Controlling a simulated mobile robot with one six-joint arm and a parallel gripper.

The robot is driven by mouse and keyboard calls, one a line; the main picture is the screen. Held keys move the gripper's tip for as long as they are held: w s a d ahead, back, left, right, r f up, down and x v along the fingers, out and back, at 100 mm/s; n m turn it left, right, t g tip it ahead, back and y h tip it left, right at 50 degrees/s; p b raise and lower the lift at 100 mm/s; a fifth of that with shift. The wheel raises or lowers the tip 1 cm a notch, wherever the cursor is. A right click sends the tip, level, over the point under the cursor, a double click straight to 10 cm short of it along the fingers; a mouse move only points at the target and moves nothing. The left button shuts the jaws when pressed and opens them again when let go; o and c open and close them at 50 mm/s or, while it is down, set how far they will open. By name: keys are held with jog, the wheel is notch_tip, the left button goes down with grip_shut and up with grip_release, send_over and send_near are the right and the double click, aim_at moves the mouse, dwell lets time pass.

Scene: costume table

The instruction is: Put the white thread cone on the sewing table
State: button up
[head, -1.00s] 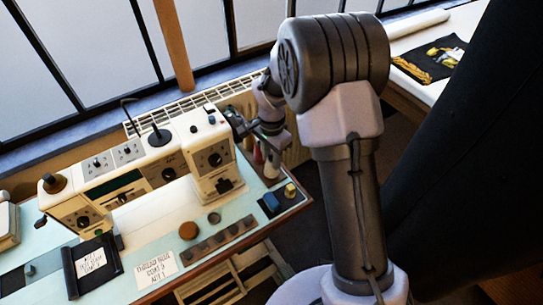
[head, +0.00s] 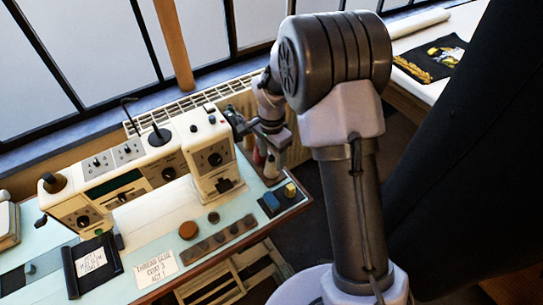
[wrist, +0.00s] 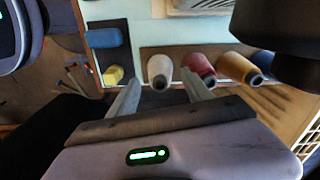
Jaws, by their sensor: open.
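The white thread cone (wrist: 160,70) shows in the wrist view between and beyond the tips of my open gripper (wrist: 161,93). No contact with the fingers can be seen. In the head view my gripper (head: 264,135) is over the right end of the sewing table (head: 214,208). It partly covers the cones there; a red one (head: 270,167) shows below it.
A cream sewing machine (head: 165,170) stands left of my gripper. A blue block (head: 269,203) and a yellow block (head: 290,190) lie near the table's right corner. The pale tabletop in front of the machine holds a brown disc (head: 189,230) and a paper note (head: 155,267).

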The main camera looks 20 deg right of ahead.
notch_tip(320, 180, up, 17)
jog(key=p, duration=0.6)
jog(key=s+a+r+n+t+y, duration=0.1)
jog(key=s+a+r+n+t, duration=0.2)
jog(key=s+r, duration=1)
jog(key=s+n+t+y+b, duration=0.1)
jog(key=s+n, duration=0.4)
jog(key=s, duration=0.7)
jog(key=shift+a+f+t, duration=0.45)
jog(key=shift+t, duration=0.45)
jog(key=shift+s, duration=0.1)
